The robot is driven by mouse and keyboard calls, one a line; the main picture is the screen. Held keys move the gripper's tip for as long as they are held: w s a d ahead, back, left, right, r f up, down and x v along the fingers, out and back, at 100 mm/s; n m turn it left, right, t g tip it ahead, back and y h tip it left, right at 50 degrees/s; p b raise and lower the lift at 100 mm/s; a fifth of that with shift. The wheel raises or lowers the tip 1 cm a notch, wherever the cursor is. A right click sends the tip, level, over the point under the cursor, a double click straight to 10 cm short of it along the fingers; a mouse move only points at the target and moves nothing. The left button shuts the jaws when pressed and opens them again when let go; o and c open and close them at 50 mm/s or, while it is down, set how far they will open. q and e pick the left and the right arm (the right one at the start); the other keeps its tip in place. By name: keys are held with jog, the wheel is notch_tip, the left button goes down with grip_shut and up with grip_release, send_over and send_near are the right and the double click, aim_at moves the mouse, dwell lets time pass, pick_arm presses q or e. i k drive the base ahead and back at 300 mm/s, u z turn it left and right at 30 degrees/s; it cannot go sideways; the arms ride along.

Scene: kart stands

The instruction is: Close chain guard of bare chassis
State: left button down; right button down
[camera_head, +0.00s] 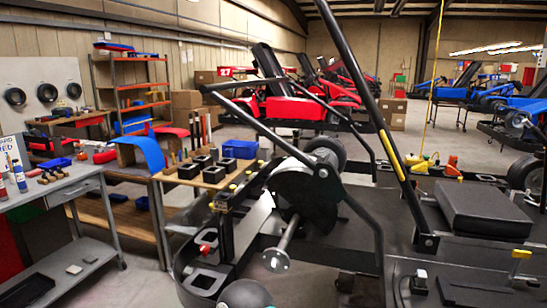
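The bare chassis (340,245) fills the right foreground, with dark flat panels, bent black tubes and no coloured bodywork. A large dark grey rounded plate (305,190) stands upright near its left end. It may be the chain guard; I cannot tell whether it is open or shut. A short shaft with a round flange (276,260) sticks out below it toward me. No chain can be made out. Neither of my grippers can be made out, and nothing is seen touching the chassis.
A long black bar with a yellow strip (390,156) slants up over the chassis. A black seat pad (485,212) lies at right. A wood-topped bench (213,178) with black blocks and a grey table (75,188) stand at left. Red karts (296,107) and blue karts stand behind.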

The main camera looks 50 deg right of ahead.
aim_at(315, 184)
jog(key=z, duration=0.45)
jog(key=i, duration=0.1)
jog(key=u, duration=0.65)
jog(key=k, duration=1.55)
jog(key=z, duration=0.9)
jog(key=i, duration=0.6)
jog(key=z, duration=0.1)
